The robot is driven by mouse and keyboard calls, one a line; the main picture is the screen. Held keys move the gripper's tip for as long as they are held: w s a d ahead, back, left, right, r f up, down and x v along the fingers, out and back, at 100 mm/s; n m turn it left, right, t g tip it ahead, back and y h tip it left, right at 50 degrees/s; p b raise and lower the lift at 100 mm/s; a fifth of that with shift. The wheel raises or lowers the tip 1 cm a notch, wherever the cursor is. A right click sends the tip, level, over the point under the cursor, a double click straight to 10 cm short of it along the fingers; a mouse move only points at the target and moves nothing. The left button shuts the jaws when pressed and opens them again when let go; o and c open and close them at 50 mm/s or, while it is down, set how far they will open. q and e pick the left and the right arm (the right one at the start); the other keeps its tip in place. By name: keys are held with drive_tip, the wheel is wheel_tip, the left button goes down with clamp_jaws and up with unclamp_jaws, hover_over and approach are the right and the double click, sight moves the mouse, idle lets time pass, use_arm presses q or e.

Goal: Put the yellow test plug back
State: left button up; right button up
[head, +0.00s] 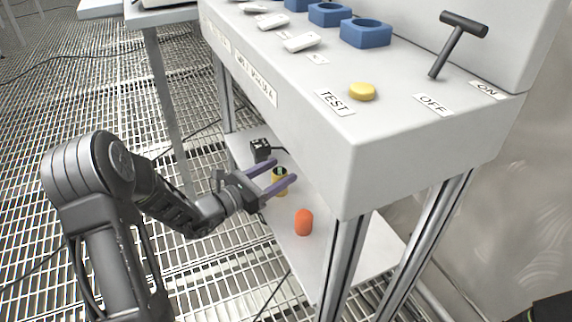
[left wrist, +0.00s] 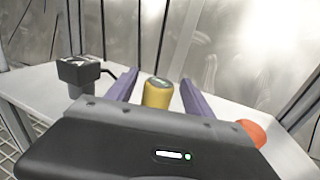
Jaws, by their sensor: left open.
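The yellow test plug (head: 280,184) stands on the white lower shelf (head: 330,262) under the console. It has a dark top with a green mark. My left gripper (head: 284,174) is open, its two purple fingers reaching over the shelf around the plug's place. My right gripper is not in view.
An orange rounded object (head: 304,222) stands on the shelf in front of the plug. A black box with a cable (head: 262,150) is behind it. Above is the console (head: 375,140) with blue sockets (head: 366,33), a yellow button (head: 362,91) and a T-handle (head: 458,40). Metal legs flank the shelf.

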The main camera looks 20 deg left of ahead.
use_arm(q)
drive_tip(key=p+v, duration=0.2)
drive_tip(key=v, duration=0.6)
drive_tip(key=shift+s+p, duration=0.25)
drive_tip(key=shift+p, duration=0.05)
